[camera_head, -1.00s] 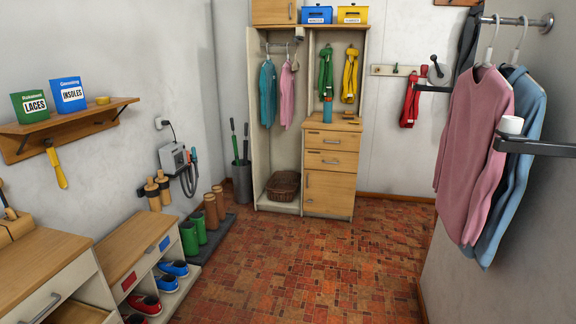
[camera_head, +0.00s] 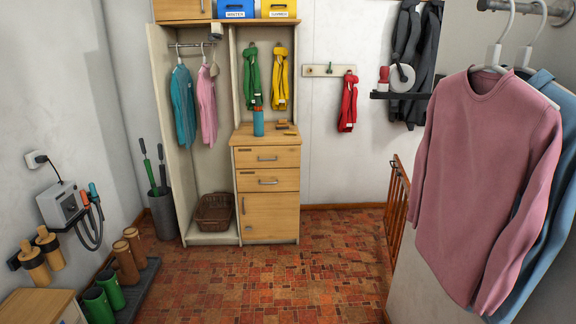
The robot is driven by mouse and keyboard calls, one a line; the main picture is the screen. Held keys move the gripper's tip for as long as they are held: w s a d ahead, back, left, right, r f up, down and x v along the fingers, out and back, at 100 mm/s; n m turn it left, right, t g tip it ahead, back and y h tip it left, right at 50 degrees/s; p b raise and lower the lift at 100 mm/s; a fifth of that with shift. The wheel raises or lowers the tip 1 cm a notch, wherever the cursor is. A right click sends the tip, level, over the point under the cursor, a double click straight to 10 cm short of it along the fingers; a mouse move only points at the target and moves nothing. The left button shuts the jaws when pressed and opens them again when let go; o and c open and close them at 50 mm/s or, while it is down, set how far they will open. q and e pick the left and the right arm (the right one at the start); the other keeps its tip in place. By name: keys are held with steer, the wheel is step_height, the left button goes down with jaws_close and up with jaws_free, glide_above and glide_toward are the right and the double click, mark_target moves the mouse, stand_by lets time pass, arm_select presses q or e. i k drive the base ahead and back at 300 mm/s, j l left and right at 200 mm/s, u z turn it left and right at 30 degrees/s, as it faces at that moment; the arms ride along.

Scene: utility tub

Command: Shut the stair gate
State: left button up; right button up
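The stair gate (camera_head: 397,212) looks to be the brown wooden barred panel right of centre, seen at a steep angle past the wall corner. Its lower right part is hidden by the near wall and the hanging pink sweater. I cannot tell from this angle whether it stands open or shut, and no latch is visible. Neither of my grippers shows in the view.
A pink sweater (camera_head: 483,180) and a blue garment (camera_head: 550,200) hang close on the right. A wardrobe with drawers (camera_head: 268,197) stands at the back. Boots (camera_head: 112,290) and a wall device (camera_head: 62,204) line the left. The tiled floor (camera_head: 255,285) is clear in the middle.

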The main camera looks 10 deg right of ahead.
mark_target(406, 185)
steer(key=i+j+z, duration=0.15)
steer(key=i+z, duration=0.35)
steer(key=i, duration=0.15)
steer(key=i+j+z, duration=1.2)
steer(key=i+j, duration=0.2)
steer(key=j, duration=0.2)
